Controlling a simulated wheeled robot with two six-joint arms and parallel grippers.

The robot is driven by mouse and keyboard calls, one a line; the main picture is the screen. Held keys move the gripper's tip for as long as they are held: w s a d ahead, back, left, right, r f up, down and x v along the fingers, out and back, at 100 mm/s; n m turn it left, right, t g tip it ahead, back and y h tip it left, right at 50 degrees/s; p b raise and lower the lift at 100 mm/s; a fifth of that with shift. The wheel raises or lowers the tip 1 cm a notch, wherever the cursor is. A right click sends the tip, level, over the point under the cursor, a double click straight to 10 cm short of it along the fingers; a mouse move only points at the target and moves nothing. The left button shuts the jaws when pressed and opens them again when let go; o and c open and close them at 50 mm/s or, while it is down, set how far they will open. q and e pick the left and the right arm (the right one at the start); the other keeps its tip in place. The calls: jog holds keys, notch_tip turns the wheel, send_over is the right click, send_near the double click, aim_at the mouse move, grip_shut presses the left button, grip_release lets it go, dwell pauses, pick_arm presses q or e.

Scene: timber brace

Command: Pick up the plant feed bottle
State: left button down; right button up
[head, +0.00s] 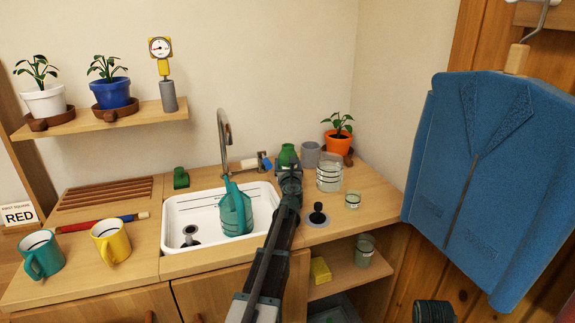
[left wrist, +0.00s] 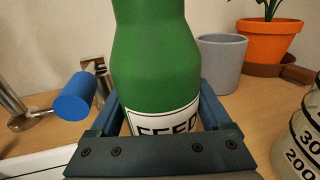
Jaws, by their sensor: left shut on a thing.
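The plant feed bottle is green (head: 287,153) with a white label reading FEED. It stands upright at the back of the counter, right of the sink, partly hidden by my gripper in the head view. In the left wrist view the bottle (left wrist: 160,55) fills the middle, between my two blue fingers. My left gripper (head: 290,170) is shut on the bottle's lower part, around the label. I cannot tell whether its base is touching the counter. My right gripper is out of view.
A grey cup (head: 310,154), an orange plant pot (head: 338,143) and a glass measuring jar (head: 329,176) stand close on the right. The tap (head: 224,135) and a blue-ended fitting (head: 266,163) are on the left.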

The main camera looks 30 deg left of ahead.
aim_at(287, 153)
pick_arm(q)
jog(key=shift+r, duration=0.15)
jog(key=shift+r+p, duration=0.95)
jog(key=shift+p, duration=0.1)
jog(key=shift+r+p, duration=0.9)
jog(key=s+a+r+v, duration=0.1)
jog(key=v, duration=1.5)
jog(key=shift+a+p, duration=0.4)
jog(key=shift+p, duration=0.05)
jog(key=shift+s, duration=0.1)
